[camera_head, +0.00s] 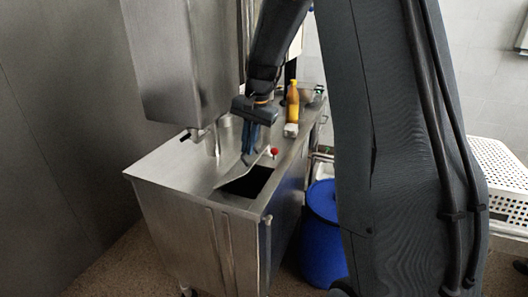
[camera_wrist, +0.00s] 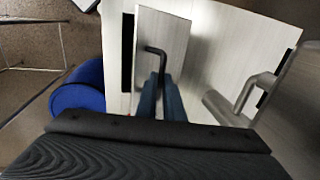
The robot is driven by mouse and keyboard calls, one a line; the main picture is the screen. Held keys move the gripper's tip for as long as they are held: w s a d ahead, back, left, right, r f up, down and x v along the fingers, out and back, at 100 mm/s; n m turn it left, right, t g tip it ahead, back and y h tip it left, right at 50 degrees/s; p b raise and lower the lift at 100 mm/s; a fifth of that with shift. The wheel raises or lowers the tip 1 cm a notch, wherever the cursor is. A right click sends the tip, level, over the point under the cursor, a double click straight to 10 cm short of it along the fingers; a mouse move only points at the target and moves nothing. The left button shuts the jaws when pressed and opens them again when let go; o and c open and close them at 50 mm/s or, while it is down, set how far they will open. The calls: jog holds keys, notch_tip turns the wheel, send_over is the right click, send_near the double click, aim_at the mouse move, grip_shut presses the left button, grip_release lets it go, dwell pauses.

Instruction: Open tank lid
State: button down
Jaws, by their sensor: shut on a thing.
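The tank lid (camera_head: 232,177) is a metal plate, tilted up from the steel counter top (camera_head: 165,165), with a dark opening (camera_head: 250,182) showing beside it. In the wrist view the lid (camera_wrist: 172,32) has a dark bent handle (camera_wrist: 155,50). My gripper (camera_head: 248,150) is above the opening with its blue fingers pointing down. In the wrist view my gripper (camera_wrist: 161,98) is shut on the handle. The fingers hide the handle's lower end.
A blue barrel (camera_head: 322,230) stands beside the counter. An orange bottle (camera_head: 293,103), a small white item (camera_head: 291,130) and a red knob (camera_head: 275,151) are near the back right. A steel column with an outlet pipe (camera_head: 212,140) stands left of the lid. A white perforated basket (camera_head: 497,170) is at right.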

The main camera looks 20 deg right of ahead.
jog(key=shift+w+a+r+p, duration=0.2)
jog(key=shift+w+a+r, duration=0.1)
jog(key=shift+w+a, duration=0.55)
jog(key=shift+w+a+r+p, duration=0.25)
jog(key=shift+w+a, duration=0.35)
jog(key=shift+a, duration=0.3)
jog(key=c, duration=1.9)
grip_release()
jog(key=shift+w+a, duration=0.1)
jog(key=shift+w, duration=0.05)
jog(key=b+v, duration=0.2)
jog(key=v, duration=0.6)
jog(key=shift+b, duration=0.3)
